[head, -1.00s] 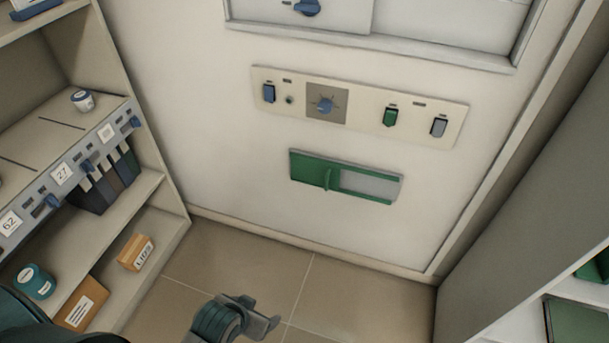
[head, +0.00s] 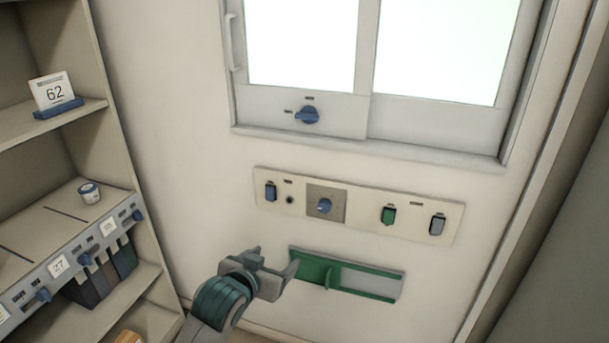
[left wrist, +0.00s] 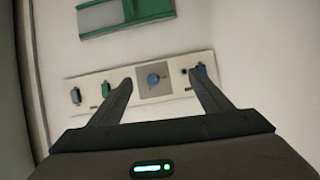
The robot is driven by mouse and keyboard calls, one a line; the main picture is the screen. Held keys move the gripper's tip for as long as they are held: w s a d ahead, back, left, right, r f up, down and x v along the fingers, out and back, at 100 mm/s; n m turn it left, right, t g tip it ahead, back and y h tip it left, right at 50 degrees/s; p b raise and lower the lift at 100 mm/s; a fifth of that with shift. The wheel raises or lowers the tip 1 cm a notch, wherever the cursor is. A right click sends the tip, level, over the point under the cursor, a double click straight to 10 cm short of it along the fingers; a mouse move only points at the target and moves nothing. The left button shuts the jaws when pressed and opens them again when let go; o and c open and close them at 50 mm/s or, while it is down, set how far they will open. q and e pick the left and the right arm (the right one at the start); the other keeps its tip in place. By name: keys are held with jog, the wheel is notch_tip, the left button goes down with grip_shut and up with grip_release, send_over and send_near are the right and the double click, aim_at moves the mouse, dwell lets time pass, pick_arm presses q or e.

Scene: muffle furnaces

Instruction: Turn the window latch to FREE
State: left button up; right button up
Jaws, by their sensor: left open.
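The window latch is a blue knob (head: 307,115) on the lower rail of the left window pane (head: 300,50). Small dark labels sit above it and to its left, too small to read. My left gripper (head: 278,262) is open and empty in the head view, below the window and left of the green slider panel (head: 345,274). In the left wrist view its two fingers (left wrist: 160,85) are spread, with the wall switch panel (left wrist: 140,82) beyond them. The latch is not seen in the left wrist view. My right gripper is not in view.
The switch panel (head: 361,204) with a blue dial and several switches lies on the wall between the window and the slider. A shelf unit (head: 120,190) with labels, a jar and binders stands at the left. The wall between them is bare.

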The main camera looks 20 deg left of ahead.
aim_at(306, 118)
pick_arm(q)
jog(key=w+r+t, duration=0.1)
jog(key=w+r, duration=0.2)
jog(key=r, duration=0.5)
jog(key=w+a+r+t, duration=0.1)
jog(key=w+r, duration=0.3)
jog(key=r, duration=0.4)
jog(key=w+r+t, duration=0.3)
jog(key=w+r, duration=0.1)
jog(key=r, duration=0.4)
jog(key=shift+w+a+n, duration=0.2)
jog(key=shift+a+n, duration=0.1)
jog(key=shift+a, duration=0.05)
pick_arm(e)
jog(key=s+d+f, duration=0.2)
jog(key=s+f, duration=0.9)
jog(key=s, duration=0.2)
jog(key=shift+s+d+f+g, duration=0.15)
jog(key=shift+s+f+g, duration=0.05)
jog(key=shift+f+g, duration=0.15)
pick_arm(q)
jog(key=shift+w, duration=0.15)
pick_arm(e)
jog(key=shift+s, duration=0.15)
